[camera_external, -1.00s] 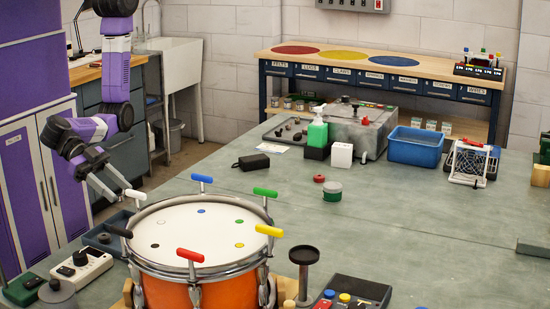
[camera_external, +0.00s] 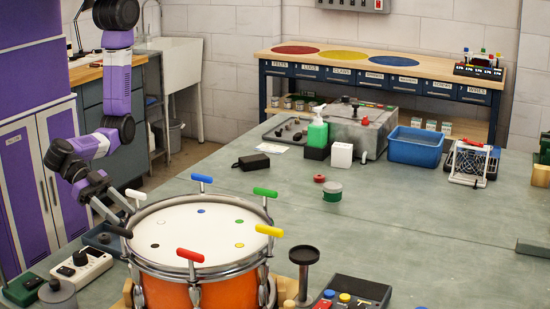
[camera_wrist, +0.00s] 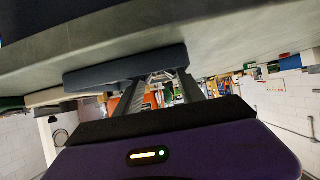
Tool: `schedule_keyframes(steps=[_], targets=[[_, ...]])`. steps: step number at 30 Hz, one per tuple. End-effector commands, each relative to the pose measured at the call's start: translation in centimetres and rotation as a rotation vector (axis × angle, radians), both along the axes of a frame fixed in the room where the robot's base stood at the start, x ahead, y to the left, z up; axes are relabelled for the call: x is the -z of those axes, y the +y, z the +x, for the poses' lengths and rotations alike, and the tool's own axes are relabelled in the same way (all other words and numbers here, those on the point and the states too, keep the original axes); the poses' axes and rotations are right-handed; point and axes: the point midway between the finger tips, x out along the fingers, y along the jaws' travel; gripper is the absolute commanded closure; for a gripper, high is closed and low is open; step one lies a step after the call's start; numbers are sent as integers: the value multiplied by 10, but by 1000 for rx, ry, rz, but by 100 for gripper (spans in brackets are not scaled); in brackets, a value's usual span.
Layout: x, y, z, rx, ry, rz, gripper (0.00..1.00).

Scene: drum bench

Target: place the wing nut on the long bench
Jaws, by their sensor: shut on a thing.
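My gripper (camera_external: 124,216) reaches down at the left rim of the orange drum, over the grey tray (camera_external: 98,240). In the wrist view, which looks upside down, its two fingers (camera_wrist: 160,84) are closed around a small pale metallic piece, which appears to be the wing nut (camera_wrist: 160,76). Its shape is hard to make out there, and it is too small to tell in the external view. A long wooden-topped bench (camera_external: 410,70) stands at the back wall, with labelled blue drawers and red, yellow and blue discs on top.
The orange drum (camera_external: 195,240) with coloured T-handles stands close right of my gripper. A grey-green table (camera_external: 400,220) fills the foreground. It carries a blue bin (camera_external: 415,147), a grey metal case (camera_external: 355,130) and a green bottle (camera_external: 317,132). Its middle is mostly clear.

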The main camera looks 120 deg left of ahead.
Motion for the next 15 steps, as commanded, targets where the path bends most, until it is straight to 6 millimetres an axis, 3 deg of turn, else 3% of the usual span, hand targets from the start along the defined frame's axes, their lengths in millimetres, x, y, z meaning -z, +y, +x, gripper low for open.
schedule_keyframes(steps=[15], targets=[[4,0,0,0,0,0,99]])
